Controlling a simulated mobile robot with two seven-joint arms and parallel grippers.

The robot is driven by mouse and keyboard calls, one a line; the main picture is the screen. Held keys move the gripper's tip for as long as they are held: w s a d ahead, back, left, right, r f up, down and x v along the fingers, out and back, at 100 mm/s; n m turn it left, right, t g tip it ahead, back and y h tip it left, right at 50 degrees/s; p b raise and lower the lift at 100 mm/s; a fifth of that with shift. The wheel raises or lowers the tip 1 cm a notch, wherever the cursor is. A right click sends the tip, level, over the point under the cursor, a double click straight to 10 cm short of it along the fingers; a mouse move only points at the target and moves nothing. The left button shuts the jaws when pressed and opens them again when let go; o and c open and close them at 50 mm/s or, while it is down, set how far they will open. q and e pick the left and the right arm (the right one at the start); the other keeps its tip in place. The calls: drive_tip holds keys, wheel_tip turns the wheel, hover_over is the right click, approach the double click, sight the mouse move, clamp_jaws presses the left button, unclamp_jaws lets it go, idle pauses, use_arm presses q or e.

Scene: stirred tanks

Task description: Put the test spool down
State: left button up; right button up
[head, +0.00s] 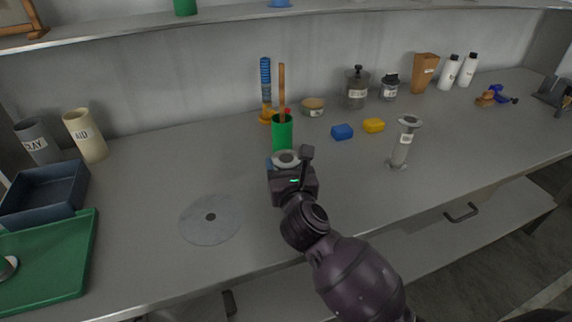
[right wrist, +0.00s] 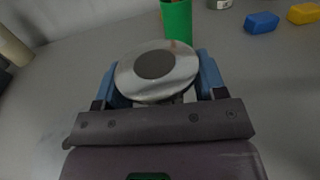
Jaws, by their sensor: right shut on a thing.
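My right gripper (head: 287,165) is shut on the test spool (head: 286,157), above the bench just in front of the green cup. In the right wrist view, the spool's round metal top flange with a dark centre (right wrist: 154,65) sits between the two blue fingers of my right gripper (right wrist: 158,82). The spool's lower part is hidden by the gripper, so I cannot tell whether it touches the bench. A flat pale grey disc (head: 210,230) with a dark centre lies on the bench left of the gripper. My left gripper is not in view.
The green cup (head: 282,134) holding sticks stands close behind the gripper. A similar flanged spool (head: 402,149) stands upright at right. Blue (head: 342,132) and yellow blocks (head: 374,125) lie between. A dark tray (head: 42,194) and green board (head: 60,272) are at left. The bench around the disc is clear.

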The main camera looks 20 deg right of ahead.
drive_tip(key=o, duration=1)
drive_tip(key=shift+f, duration=0.1)
drive_tip(key=shift+s+r, duration=0.15)
drive_tip(key=shift+r, duration=0.05)
drive_tip(key=shift+s+a, duration=0.25)
drive_tip(key=shift+s, duration=1.7)
drive_tip(key=shift+s+a, duration=0.2)
drive_tip(key=shift+s, duration=1.75)
drive_tip(key=shift+s+a, duration=0.25)
drive_tip(key=shift+s, duration=1.7)
